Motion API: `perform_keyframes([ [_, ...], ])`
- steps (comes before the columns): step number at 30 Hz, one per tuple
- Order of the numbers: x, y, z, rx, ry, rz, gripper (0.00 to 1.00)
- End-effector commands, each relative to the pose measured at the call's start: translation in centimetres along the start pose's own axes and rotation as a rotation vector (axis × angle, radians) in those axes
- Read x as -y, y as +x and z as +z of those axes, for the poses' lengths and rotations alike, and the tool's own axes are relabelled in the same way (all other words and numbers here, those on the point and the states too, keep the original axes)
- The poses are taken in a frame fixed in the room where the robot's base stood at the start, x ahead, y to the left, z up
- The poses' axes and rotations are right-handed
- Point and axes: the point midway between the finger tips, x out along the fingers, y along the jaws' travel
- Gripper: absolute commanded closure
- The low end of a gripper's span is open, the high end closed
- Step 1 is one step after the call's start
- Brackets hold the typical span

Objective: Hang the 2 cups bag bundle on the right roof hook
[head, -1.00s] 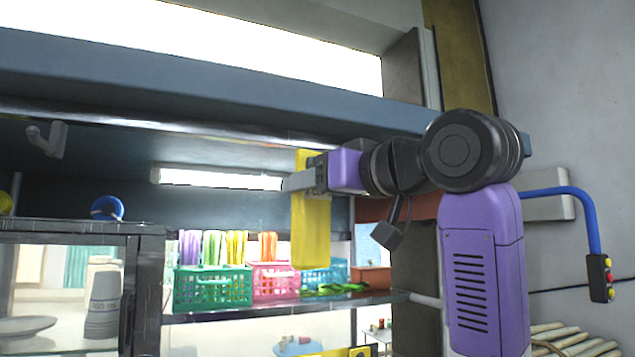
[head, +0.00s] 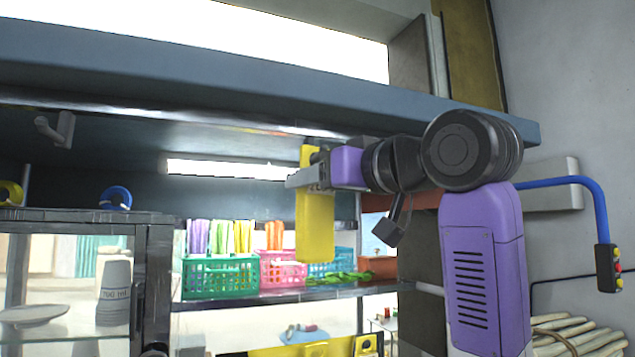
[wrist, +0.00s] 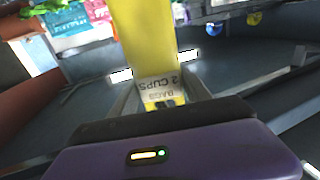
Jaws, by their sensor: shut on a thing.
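The 2 cups bag bundle (head: 316,225) is a long yellow strip that hangs upright from my gripper (head: 306,177), just under the roof's front edge. A grey roof hook (head: 60,128) is under the roof at the left of the head view, well apart from the bundle. I see no other hook clearly in the head view.
The roof beam (head: 250,85) runs above my arm. Below are a green basket (head: 220,277), a pink basket (head: 283,270) and a blue basket (head: 331,261) on a shelf. A glass cabinet (head: 155,280) stands at left. Open space lies between hook and bundle.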

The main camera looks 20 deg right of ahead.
Motion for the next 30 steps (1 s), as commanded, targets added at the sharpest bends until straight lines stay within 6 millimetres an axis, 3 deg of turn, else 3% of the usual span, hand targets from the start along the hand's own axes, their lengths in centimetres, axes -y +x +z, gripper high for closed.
perform_keyframes([
  [1, 0.0, 0.0, -0.1, -0.001, 0.0, 0.0, 0.79],
  [2, 0.0, 0.0, -0.1, -0.001, 0.0, 0.0, 0.4],
  [5, 0.0, 0.0, -0.1, -0.001, 0.0, 0.0, 0.2],
  [17, 0.0, -0.6, 0.1, -0.001, -0.001, 0.0, 0.18],
  [30, 0.0, -6.9, 0.1, -0.004, -0.001, 0.0, 0.18],
])
